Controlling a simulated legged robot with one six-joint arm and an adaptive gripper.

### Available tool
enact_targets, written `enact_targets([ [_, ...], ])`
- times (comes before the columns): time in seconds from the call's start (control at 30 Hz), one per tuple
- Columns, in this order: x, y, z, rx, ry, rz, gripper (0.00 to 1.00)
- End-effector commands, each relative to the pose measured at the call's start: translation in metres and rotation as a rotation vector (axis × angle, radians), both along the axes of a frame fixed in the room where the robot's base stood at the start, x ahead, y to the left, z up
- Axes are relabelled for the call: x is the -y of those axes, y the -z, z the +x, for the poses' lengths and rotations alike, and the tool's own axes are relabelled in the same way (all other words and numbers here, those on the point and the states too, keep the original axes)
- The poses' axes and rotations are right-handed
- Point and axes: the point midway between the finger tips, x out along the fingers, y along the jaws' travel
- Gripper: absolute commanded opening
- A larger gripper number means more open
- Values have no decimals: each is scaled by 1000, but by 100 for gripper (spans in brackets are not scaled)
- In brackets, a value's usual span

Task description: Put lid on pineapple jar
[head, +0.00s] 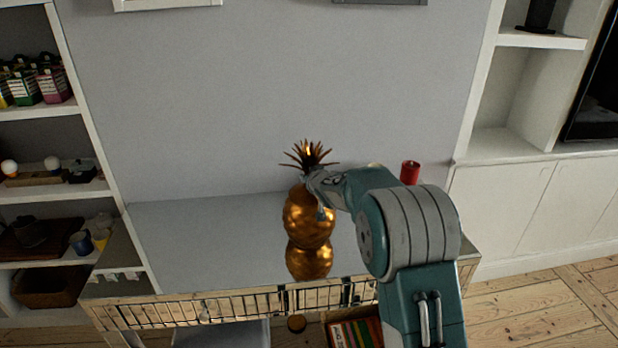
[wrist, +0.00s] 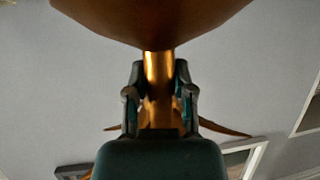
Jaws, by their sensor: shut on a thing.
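A gold pineapple lid (head: 307,213) with a crown of pointed leaves shows in the head view, above the table. My gripper (head: 316,188) is at the neck just under the leaves. In the wrist view my gripper (wrist: 158,100) is shut on the lid's narrow gold stem, with the lid's wide dark gold body (wrist: 155,18) at the top of the picture. A second gold rounded shape, seemingly the jar (head: 309,264), shows directly below the lid. I cannot tell whether the two touch or how well they line up.
The grey tabletop (head: 200,232) is clear to the left. A red candle (head: 410,172) stands at the back right, behind my arm. Shelves (head: 55,190) with goods stand at the left, a white cabinet (head: 500,205) at the right. Books (head: 354,333) sit below the table's front edge.

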Motion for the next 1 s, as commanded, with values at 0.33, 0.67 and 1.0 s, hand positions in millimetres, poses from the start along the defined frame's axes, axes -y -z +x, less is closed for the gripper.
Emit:
enact_targets([
  [0.33,0,-1,0,1,0,0,72],
  [0.67,0,1,0,-2,0,0,99],
  [1.0,0,0,0,-1,0,0,100],
])
